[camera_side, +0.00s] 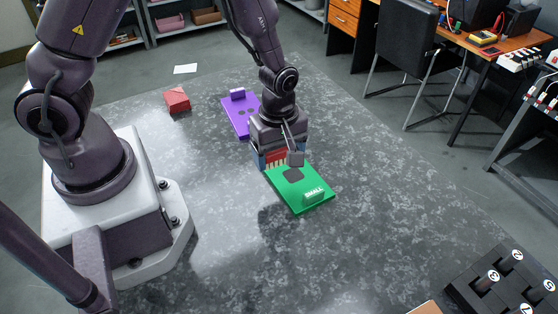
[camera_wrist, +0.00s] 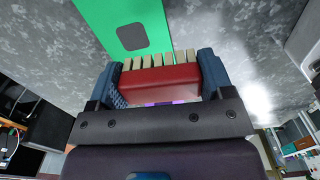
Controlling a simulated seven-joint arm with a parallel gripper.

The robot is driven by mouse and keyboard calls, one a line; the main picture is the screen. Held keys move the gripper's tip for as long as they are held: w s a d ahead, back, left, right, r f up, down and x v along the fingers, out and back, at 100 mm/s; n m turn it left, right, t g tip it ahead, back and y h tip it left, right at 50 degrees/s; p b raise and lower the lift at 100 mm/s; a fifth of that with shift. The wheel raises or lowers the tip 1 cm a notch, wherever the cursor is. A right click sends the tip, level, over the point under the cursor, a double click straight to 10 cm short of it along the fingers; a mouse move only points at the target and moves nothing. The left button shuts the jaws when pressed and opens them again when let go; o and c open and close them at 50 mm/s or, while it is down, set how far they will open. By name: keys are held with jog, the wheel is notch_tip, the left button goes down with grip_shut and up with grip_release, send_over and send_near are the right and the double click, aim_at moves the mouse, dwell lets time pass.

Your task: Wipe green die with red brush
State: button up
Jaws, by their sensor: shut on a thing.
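The green die (camera_side: 311,198) is a flat green plate on the grey table with a raised block marked SMALL at its near end and a dark rounded patch. It also shows at the top of the wrist view (camera_wrist: 101,22), with the dark patch (camera_wrist: 132,37). My gripper (camera_side: 275,161) is shut on the red brush (camera_wrist: 160,85), a red block with a row of pale bristle tufts, held between blue fingers. The brush (camera_side: 275,157) is at the far end of the green die. Whether the bristles touch the die I cannot tell.
A purple plate (camera_side: 238,122) with a raised block lies behind my gripper. A red block (camera_side: 177,99) lies at the back left of the table. A black rack (camera_side: 492,279) with numbered slots stands at the front right.

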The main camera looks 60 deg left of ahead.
jog(key=shift+r, duration=1.05)
jog(key=shift+d, duration=0.1)
